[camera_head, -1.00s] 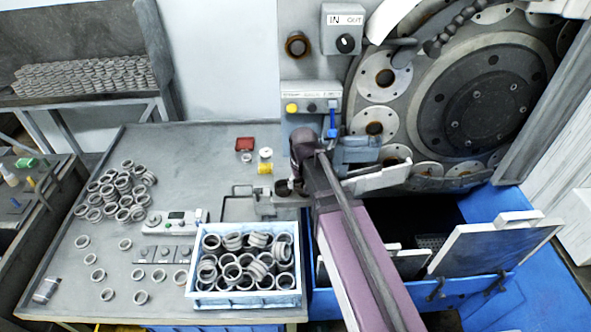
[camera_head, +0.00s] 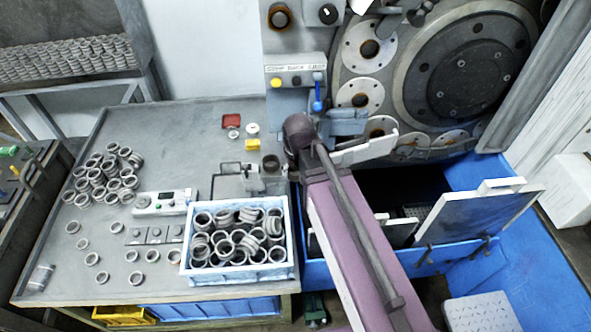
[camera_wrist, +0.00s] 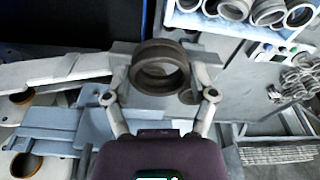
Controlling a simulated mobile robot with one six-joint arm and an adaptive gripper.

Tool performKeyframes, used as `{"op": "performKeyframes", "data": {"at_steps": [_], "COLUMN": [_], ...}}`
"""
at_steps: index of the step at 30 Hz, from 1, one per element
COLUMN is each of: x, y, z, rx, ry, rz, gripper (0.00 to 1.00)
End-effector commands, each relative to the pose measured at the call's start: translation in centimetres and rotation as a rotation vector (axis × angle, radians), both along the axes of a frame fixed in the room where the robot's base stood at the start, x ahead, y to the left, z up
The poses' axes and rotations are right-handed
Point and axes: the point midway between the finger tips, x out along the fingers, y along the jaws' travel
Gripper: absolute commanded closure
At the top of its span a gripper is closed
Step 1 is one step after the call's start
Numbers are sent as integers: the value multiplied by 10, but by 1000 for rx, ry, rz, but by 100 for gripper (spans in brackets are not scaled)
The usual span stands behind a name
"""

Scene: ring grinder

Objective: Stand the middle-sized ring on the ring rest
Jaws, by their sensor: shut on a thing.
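My gripper (camera_wrist: 160,95) is shut on a dark brownish ring (camera_wrist: 160,70), which sits between the fingertips in the wrist view. In the head view the ring (camera_head: 270,162) shows just left of my arm, at the top of a small grey fixture (camera_head: 265,182) at the table's right edge. My arm hides most of the gripper there. I cannot tell whether the ring touches the fixture. The ring rest is not clearly identifiable; the fixture may be it.
A blue-and-white crate (camera_head: 238,277) full of rings stands at the table's front right. Loose rings (camera_head: 103,178) lie left. A control box (camera_head: 166,203) stands between. The grinder (camera_head: 465,75) is at the right. The table's back left is clear.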

Motion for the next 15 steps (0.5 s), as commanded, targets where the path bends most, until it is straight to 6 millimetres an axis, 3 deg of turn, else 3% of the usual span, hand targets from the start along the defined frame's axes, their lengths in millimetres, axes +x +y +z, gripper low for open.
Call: {"op": "performKeyframes", "data": {"at_steps": [8,15], "x": [0,0], "y": [0,0], "z": [-1,-19], "rx": [0,0], "ry": [0,0], "rz": [0,0], "gripper": [80,80]}}
